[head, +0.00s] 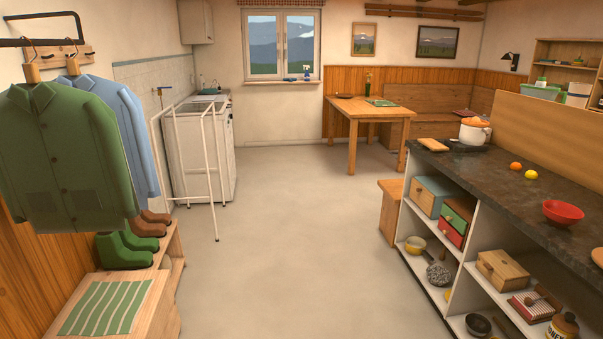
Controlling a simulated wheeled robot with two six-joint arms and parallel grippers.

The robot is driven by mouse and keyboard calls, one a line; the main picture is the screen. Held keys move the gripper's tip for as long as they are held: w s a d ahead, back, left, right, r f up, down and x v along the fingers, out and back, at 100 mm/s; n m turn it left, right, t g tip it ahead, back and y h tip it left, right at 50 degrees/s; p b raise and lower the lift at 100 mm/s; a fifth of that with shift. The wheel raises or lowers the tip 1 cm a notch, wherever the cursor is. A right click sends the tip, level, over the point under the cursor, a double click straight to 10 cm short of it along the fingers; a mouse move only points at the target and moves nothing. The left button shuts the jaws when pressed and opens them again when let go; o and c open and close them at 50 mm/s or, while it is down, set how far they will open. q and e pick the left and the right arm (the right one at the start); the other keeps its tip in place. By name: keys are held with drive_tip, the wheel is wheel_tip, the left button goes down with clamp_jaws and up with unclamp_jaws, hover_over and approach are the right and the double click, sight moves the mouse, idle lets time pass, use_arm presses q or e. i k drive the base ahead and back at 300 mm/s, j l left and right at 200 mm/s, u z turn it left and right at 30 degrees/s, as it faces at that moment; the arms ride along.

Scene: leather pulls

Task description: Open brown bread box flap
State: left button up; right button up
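A brown wooden box (503,270) with a small dark pull on its front sits on the middle shelf of the open unit under the dark counter at the right. It looks closed, and it may be the bread box. Neither of my grippers shows in the head view.
The dark counter (510,180) holds a red bowl (563,212), fruit and a pot (475,132). Open floor (290,240) lies left of the shelf unit. A bench (120,300), hanging jackets and a white drying rack (215,160) stand left.

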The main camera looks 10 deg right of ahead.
sight(424, 198)
drive_tip(key=i+z, duration=0.1)
drive_tip(key=i, duration=0.75)
drive_tip(key=i+j+z, duration=0.15)
drive_tip(key=i, duration=0.7)
drive_tip(key=i+z, duration=0.45)
drive_tip(key=i+j+z, duration=0.1)
drive_tip(key=i+z, duration=0.35)
drive_tip(key=i, duration=0.2)
drive_tip(key=i+j+z, duration=0.45)
drive_tip(key=i+l, duration=0.1)
